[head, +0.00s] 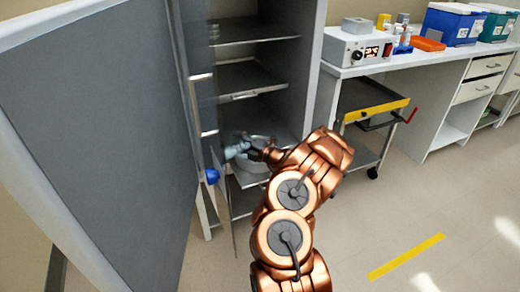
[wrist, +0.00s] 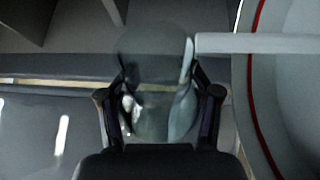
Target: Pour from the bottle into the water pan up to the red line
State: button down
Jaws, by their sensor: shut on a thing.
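My gripper (wrist: 160,108) is shut on a clear, pale bottle (wrist: 152,70), with one finger on each side of it. In the head view the bottle (head: 236,149) shows small at the end of my arm, leaning to the left, just inside the open cabinet. The round, pale water pan (wrist: 285,85) is at the right of the wrist view, with the red line (wrist: 252,75) curving along its wall. In the head view the pan (head: 255,162) is on a lower shelf, partly hidden by my gripper. I cannot make out the water level or any stream.
The cabinet door (head: 110,150) stands open at left, close to the bottle, with a blue knob (head: 212,176) by its edge. Shelves (head: 252,80) lie above the pan. A cart with a yellow edge (head: 375,110) and a bench (head: 400,62) stand at right. Floor at right is clear.

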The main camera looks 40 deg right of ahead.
jog(key=shift+r+m, duration=0.2)
jog(key=shift+m, duration=0.1)
dwell(0.9)
notch_tip(320, 180, down, 2)
jog(key=n+b, duration=0.2)
jog(key=b, duration=0.1)
jog(key=shift+a+f+n+g, duration=0.1)
jog(key=shift+n+g, duration=0.2)
jog(key=shift+a+r+n+b, duration=0.25)
jog(key=shift+r+n+b, duration=0.05)
jog(key=shift+r+b, duration=0.15)
jog(key=shift+a, duration=0.1)
jog(key=shift+a+f+n+b, duration=0.1)
jog(key=shift+a+n+b, duration=0.15)
jog(key=shift+b, duration=0.95)
jog(key=shift+a+n+b, duration=0.2)
jog(key=shift+n+b, duration=0.05)
jog(key=shift+b, duration=0.3)
